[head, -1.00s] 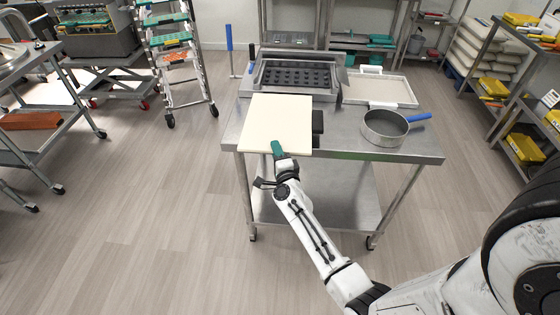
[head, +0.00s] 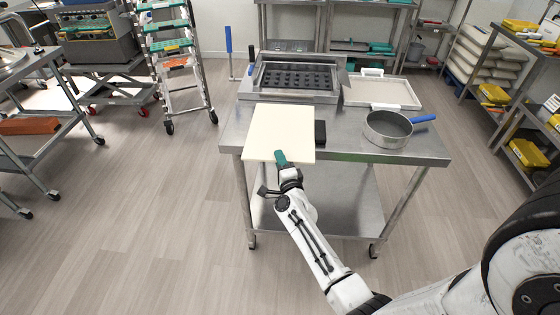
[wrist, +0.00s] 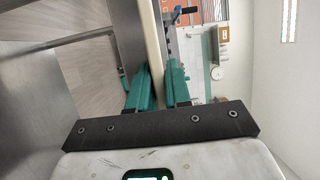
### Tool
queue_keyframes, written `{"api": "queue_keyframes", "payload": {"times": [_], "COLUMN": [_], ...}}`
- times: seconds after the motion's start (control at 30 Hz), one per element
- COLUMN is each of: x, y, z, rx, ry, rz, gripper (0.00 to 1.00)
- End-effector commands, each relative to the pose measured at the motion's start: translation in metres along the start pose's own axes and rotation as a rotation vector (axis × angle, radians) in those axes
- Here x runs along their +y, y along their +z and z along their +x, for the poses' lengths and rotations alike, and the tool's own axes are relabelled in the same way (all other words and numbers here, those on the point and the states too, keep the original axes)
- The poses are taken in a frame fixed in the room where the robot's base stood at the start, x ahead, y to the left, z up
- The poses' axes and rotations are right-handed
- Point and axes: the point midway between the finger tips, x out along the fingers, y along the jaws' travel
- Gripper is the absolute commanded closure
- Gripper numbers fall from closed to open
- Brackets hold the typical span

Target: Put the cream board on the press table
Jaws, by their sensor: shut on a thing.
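The cream board (head: 280,131) is a flat pale square in the head view, at the front left of the steel press table (head: 350,153). My gripper (head: 281,158) is shut on the board's near edge. In the wrist view, the board (wrist: 153,35) shows edge-on between the teal fingers of my gripper (wrist: 160,85). The board covers part of the table's left front, and its near edge reaches past the table's front edge. I cannot tell whether its underside touches the tabletop.
A steel frame with a dark mould (head: 296,76) stands behind the board. A black block (head: 320,133) lies just right of it. A round pan (head: 388,128) with a blue handle and a white tray (head: 382,93) take up the right side. Bare floor lies left of the table.

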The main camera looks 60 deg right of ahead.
Motion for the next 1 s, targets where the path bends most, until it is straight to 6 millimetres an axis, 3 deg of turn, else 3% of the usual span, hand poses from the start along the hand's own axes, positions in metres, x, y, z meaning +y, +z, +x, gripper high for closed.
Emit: {"api": "queue_keyframes", "payload": {"times": [0.03, 0.07, 0.3, 0.67, 1.0], "x": [-0.001, 0.001, 0.001, 0.000, 0.001], "y": [0.000, 0.000, 0.000, 0.000, 0.000], "z": [0.001, 0.000, 0.000, -0.006, -0.070], "rx": [0.002, 0.000, 0.000, -0.001, -0.001], "ry": [-0.006, 0.000, 0.000, 0.001, 0.003], "rz": [-0.002, 0.000, 0.000, 0.000, 0.000], "gripper": [1.00, 0.79, 0.56, 0.56, 0.56]}}
